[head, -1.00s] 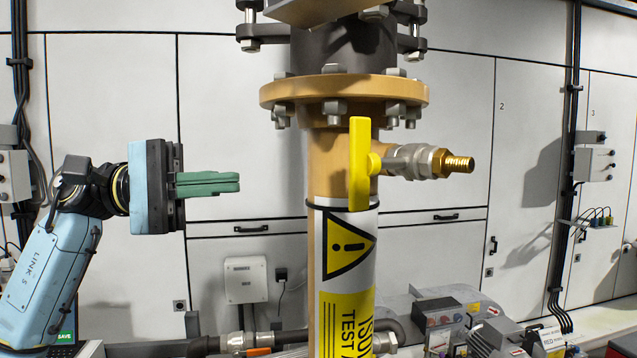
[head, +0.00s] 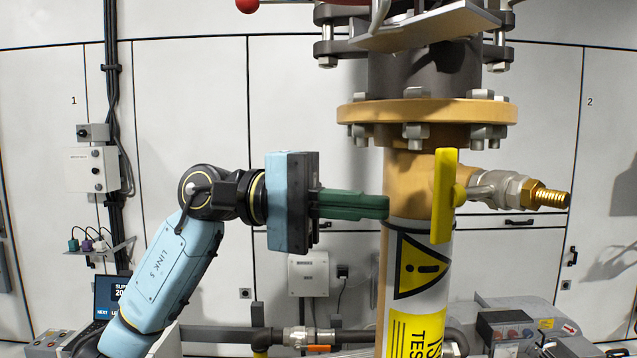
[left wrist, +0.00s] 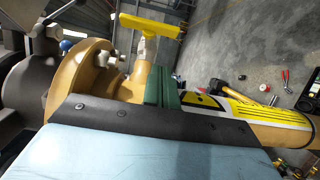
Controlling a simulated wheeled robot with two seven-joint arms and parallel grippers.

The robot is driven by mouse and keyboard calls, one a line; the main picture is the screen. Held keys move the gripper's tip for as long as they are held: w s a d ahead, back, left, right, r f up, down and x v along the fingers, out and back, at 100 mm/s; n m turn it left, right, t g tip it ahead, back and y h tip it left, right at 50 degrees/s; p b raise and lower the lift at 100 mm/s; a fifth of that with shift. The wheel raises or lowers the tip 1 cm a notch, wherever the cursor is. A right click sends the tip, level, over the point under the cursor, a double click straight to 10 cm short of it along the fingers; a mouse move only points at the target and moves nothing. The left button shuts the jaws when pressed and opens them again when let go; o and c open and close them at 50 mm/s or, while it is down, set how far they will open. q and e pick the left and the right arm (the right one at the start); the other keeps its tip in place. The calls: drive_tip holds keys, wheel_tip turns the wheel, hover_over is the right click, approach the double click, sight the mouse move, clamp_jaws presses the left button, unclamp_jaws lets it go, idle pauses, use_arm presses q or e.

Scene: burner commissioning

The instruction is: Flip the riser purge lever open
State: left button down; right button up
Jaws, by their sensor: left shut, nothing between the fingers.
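The yellow riser purge lever (head: 445,195) stands upright, crosswise to its small side valve with a brass hose nozzle (head: 548,197), on the tan riser pipe (head: 408,178). The lever also shows at the top of the left wrist view (left wrist: 150,25). My left gripper (head: 387,206) is shut and empty, its green fingers pointing right. In the head view its tips are at the pipe's left edge, left of the lever and apart from it. In the left wrist view the green fingers (left wrist: 162,88) appear beside the pipe; whether they touch it I cannot tell. My right gripper is in neither view.
A wide bolted flange (head: 428,111) sits above the lever, with a tilted metal plate (head: 425,25) higher up. A yellow warning label (head: 422,268) wraps the pipe below. Equipment (head: 510,325) stands low at the right.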

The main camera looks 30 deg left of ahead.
sight(445, 221)
use_arm(q)
drive_tip(key=d, duration=0.1)
drive_tip(key=s+d+p, duration=0.1)
drive_tip(key=d, duration=0.1)
drive_tip(key=d+p, duration=0.1)
drive_tip(key=shift+s+d, duration=0.4)
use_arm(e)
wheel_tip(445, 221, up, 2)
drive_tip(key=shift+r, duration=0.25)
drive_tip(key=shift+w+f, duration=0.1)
